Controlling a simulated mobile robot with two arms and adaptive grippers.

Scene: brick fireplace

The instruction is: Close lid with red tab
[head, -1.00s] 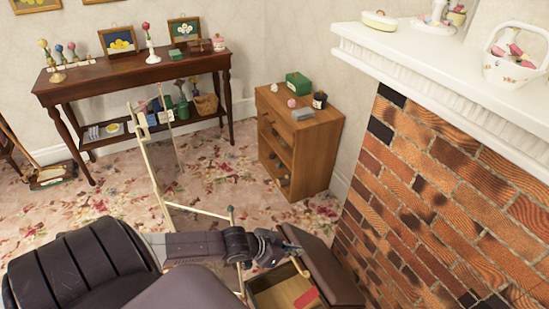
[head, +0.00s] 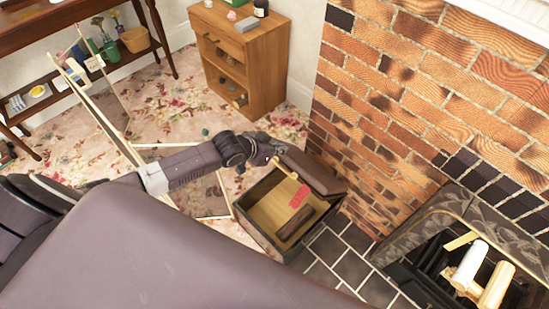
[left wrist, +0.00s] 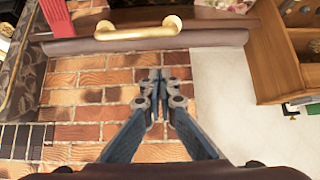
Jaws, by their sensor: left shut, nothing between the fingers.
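A dark brown box (head: 262,228) with a tan inside stands on the floor by the fireplace. Its brown lid (head: 312,172) is raised and leans open on the brick-wall side. A red tab (head: 299,196) hangs from the lid's front edge; it also shows in the left wrist view (left wrist: 57,16). A gold handle (left wrist: 138,28) is on the lid's edge. My left gripper (head: 281,148) is at the lid's upper left edge; contact cannot be told. In the left wrist view its fingers (left wrist: 160,76) are together and empty, in front of the bricks. My right gripper is not seen.
The brick fireplace wall (head: 390,110) rises close behind the lid. A wooden shelf unit (head: 245,60) stands beyond the box. The fireplace opening with pale logs (head: 482,275) is at right. A thin pale frame (head: 110,130) stands left of the box. Flowered carpet lies around.

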